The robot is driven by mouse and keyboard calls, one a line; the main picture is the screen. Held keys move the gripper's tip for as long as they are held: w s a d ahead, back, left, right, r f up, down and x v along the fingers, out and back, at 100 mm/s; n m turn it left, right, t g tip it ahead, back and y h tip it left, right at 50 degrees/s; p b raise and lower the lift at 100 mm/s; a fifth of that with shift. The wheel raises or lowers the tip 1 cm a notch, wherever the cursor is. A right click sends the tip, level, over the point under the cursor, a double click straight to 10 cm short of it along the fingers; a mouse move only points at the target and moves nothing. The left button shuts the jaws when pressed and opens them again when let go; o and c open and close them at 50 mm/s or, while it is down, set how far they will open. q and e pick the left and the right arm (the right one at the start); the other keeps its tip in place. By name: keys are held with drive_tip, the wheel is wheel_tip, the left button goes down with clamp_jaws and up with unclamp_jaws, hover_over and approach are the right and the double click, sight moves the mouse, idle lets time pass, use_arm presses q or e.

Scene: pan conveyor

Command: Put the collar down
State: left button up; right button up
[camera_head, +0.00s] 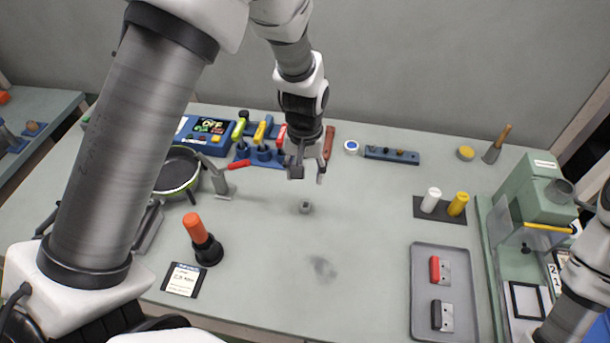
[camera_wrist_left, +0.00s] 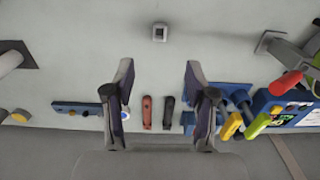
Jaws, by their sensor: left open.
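The collar (camera_head: 305,207) is a small grey square piece with a dark centre. It sits alone on the bare table in the head view, below my left gripper in the picture. My left gripper (camera_head: 308,174) is open, its fingers pointing down, with nothing between them. In the left wrist view the collar (camera_wrist_left: 160,32) lies beyond the spread fingertips (camera_wrist_left: 158,70), apart from both. My right gripper is out of view; only part of that arm shows at the lower right.
A blue stand with coloured handles (camera_head: 262,152) and a pan (camera_head: 178,170) are at the left. An orange-handled tool (camera_head: 200,238) stands near the front. A grey tray (camera_head: 425,318) and a green machine (camera_head: 535,190) are at the right. The table's middle is mostly clear.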

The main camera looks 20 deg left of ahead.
sight(304, 201)
use_arm(q)
wheel_tip(304, 201, down, 11)
drive_tip(key=n+p, duration=0.1)
drive_tip(key=n, duration=0.8)
drive_tip(key=n+p, duration=0.1)
drive_tip(key=n, duration=0.8)
drive_tip(key=shift+w+a+f, duration=0.1)
drive_tip(key=shift+a+f, duration=0.05)
drive_tip(key=shift+f, duration=0.05)
drive_tip(key=shift+w+f, duration=0.1)
drive_tip(key=shift+f, duration=0.3)
drive_tip(key=c, duration=1)
drive_tip(key=shift+o, duration=0.2)
drive_tip(key=shift+r, duration=0.2)
